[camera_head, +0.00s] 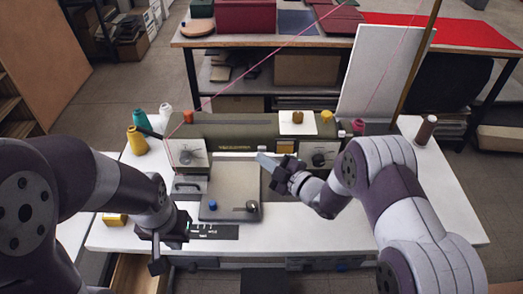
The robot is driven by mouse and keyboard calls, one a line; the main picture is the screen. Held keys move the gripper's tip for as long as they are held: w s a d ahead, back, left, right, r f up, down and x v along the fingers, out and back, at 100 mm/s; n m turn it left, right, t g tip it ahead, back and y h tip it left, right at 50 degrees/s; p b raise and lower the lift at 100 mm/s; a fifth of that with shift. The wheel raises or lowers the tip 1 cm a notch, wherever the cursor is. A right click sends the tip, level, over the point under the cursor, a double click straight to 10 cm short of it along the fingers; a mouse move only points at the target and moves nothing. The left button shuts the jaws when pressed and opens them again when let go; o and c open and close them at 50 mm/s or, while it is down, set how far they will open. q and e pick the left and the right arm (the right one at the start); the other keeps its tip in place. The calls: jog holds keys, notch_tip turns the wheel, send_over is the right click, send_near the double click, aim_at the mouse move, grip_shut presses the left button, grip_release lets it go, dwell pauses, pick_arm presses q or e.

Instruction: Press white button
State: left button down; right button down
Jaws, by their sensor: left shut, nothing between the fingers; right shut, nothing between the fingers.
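I cannot make out with certainty which part is the white button. A dark control strip (225,232) with small pale marks lies at the front of the white table, just right of my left gripper. A grey plate (232,180) behind it carries a blue knob (212,205) and a dark round knob (252,207). My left gripper (157,264) is shut and empty, pointing down by the table's front edge. My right gripper (264,160) is shut and empty, its tip over the plate's back right part, pointing left.
A dark machine body (245,132) with dials stands behind the plate. Thread spools, including a yellow one (137,141), stand at back left, and a brown spool (426,129) at right. A white board (385,70) leans behind. The table's (310,238) front right is clear.

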jog(key=shift+w, duration=0.45)
jog(key=shift+w+b, duration=0.15)
jog(key=shift+b, duration=0.2)
jog(key=shift+s, duration=0.6)
jog(key=shift+s, duration=0.1)
jog(key=s+p, duration=0.1)
jog(key=s, duration=0.4)
jog(key=shift+s, duration=0.4)
dwell(0.9)
